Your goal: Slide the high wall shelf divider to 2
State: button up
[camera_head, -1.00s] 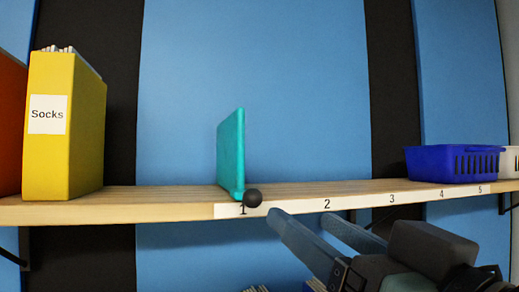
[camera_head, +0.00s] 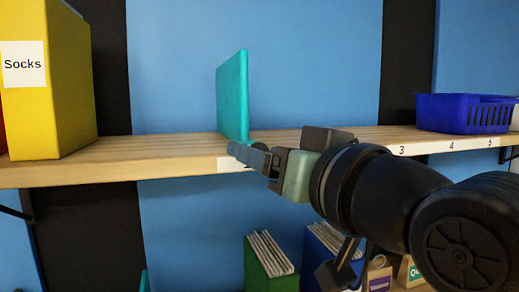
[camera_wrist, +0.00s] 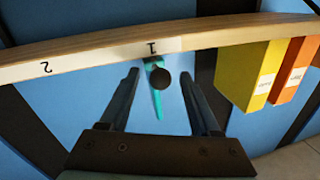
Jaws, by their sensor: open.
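The teal divider (camera_head: 233,98) stands upright on the high wall shelf (camera_head: 180,148), at the mark 1. In the wrist view the divider (camera_wrist: 157,104) shows upside down, with its round black knob (camera_wrist: 160,78) in front of the shelf edge by the label 1 (camera_wrist: 152,48). My gripper (camera_wrist: 158,75) is open, its two fingers on either side of the knob, with clear gaps. In the head view my gripper (camera_head: 242,152) is at the shelf's front edge and hides the knob and the marks 1 and 2. The label 2 (camera_wrist: 47,68) shows in the wrist view.
A yellow box labelled Socks (camera_head: 50,85) stands on the shelf at left. A blue basket (camera_head: 462,113) stands at right, above marks 4 and 5. The shelf between divider and basket is clear. A green file box (camera_head: 270,268) and others sit below.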

jog(key=shift+w+a, duration=0.3)
jog(key=shift+w, duration=0.25)
grip_shut()
dwell(1.1)
